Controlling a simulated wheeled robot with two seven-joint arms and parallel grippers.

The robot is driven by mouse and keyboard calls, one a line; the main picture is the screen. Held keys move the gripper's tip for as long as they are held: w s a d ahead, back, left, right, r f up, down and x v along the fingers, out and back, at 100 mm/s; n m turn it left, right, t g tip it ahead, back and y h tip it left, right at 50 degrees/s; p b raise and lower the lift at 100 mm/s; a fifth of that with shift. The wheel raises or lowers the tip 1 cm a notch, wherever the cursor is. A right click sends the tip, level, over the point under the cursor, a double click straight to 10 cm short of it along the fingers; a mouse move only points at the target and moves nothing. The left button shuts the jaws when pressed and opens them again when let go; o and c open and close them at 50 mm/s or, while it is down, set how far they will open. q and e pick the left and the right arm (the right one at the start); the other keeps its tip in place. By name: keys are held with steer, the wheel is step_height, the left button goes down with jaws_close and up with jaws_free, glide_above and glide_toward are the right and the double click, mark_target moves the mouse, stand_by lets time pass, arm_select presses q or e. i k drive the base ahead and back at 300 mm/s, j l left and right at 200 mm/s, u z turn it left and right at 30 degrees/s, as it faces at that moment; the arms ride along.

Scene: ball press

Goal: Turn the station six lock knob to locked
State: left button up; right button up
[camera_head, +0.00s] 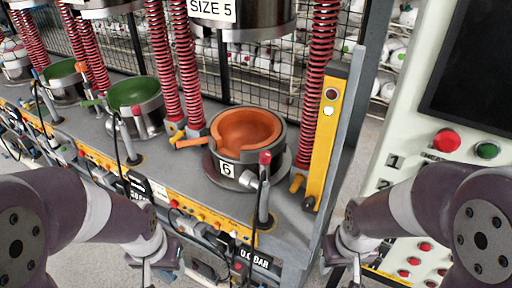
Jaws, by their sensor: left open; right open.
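My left gripper (158,272) is open, low in front of the bench and left of station six. My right gripper (348,272) is open, low and right of it. Both are partly cut off below.
Green-lined moulds (136,95) stand along the bench to the left. Red springs (318,70) rise beside station six, with a "SIZE 5" press head (240,15) above. A yellow column (325,130) bounds its right. A control panel (410,110) with buttons stands at right.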

mark_target(265, 156)
steer(key=z, duration=0.95)
steer(key=j+z, duration=0.3)
steer(key=j, duration=0.4)
steer(key=j+z, duration=0.3)
steer(key=j, duration=0.45)
steer(key=i, duration=0.05)
